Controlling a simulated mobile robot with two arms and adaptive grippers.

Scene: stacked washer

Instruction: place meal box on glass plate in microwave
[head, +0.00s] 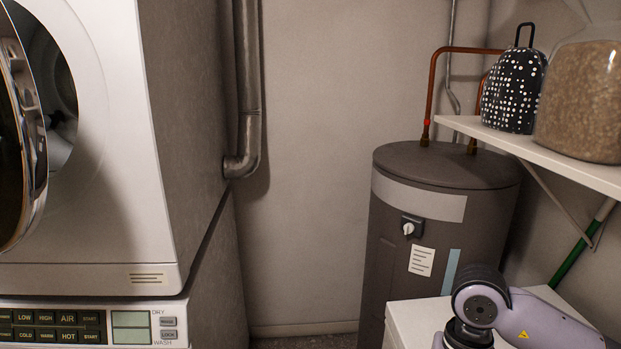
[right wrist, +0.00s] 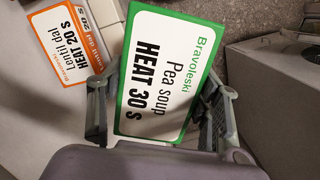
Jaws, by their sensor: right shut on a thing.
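A meal box (right wrist: 165,75), white with a green border and labelled "Pea soup HEAT 30 S", is between the two fingers of my right gripper (right wrist: 160,92) in the right wrist view. The gripper is shut on it. The label faces the camera, and the box's underside is hidden. A second box (right wrist: 66,35), orange and white and labelled "Lentil dal HEAT 20 S", lies beyond the left finger. My right arm shows at the bottom right of the head view, with its gripper out of frame. My left gripper, the microwave and the glass plate are not identifiable in either view.
A stacked washer and dryer (head: 160,130) stands at the left, its round dryer door (head: 20,130) open. A water heater (head: 395,235) stands behind a white surface (head: 400,325). A shelf (head: 560,150) holds a dotted bag (head: 513,90) and a grain jar (head: 580,100).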

